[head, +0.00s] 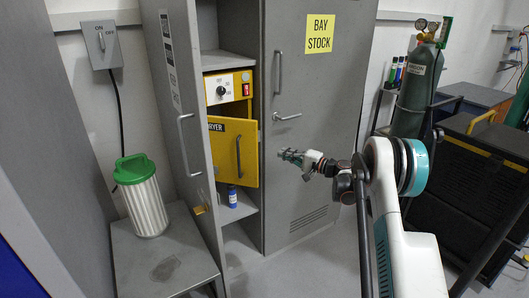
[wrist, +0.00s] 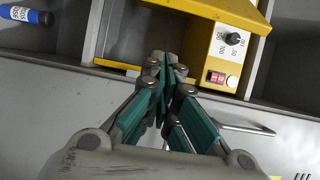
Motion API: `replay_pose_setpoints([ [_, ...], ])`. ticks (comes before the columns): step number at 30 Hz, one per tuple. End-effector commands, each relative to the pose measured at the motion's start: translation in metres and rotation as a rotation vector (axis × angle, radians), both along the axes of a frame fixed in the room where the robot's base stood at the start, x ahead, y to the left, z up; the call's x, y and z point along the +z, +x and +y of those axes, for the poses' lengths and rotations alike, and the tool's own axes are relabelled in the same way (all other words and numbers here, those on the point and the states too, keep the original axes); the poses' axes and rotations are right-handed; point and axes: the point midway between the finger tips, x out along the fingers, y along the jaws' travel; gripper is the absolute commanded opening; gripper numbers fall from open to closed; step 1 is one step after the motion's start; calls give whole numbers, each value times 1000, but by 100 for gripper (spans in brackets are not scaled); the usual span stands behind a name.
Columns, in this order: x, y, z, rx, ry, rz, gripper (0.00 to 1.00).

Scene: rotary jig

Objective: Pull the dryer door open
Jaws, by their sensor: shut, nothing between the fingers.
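The yellow dryer stands on a shelf inside the grey locker, with its control panel (head: 228,88) at the top. Its yellow door (head: 222,160), with a dark label and a dark bar handle (head: 239,156), appears to stand ajar, with a dark gap above it. In the wrist view, the dryer's panel (wrist: 226,55) and an open grey interior (wrist: 130,40) show turned sideways. My gripper (head: 284,154) is shut and empty, to the right of the door handle and apart from it in the picture. Its closed fingers (wrist: 164,64) also show in the wrist view.
The locker's left door (head: 180,90) stands open; the right door (head: 320,90), marked BAY STOCK, is shut. A blue bottle (head: 232,196) stands below the dryer. A green-lidded bin (head: 147,208) stands on a grey bench at left. A gas cylinder (head: 415,95) stands at right.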

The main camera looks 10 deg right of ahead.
Motion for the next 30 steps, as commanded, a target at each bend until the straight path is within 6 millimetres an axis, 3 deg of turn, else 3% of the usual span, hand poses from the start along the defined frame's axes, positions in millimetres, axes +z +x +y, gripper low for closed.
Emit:
replay_pose_setpoints([
  [8,-4,16,12,-1,9,-4,0],
  [21,-5,76,69,-1,8,-3,0],
  [30,-4,44,82,-1,8,-3,0],
])
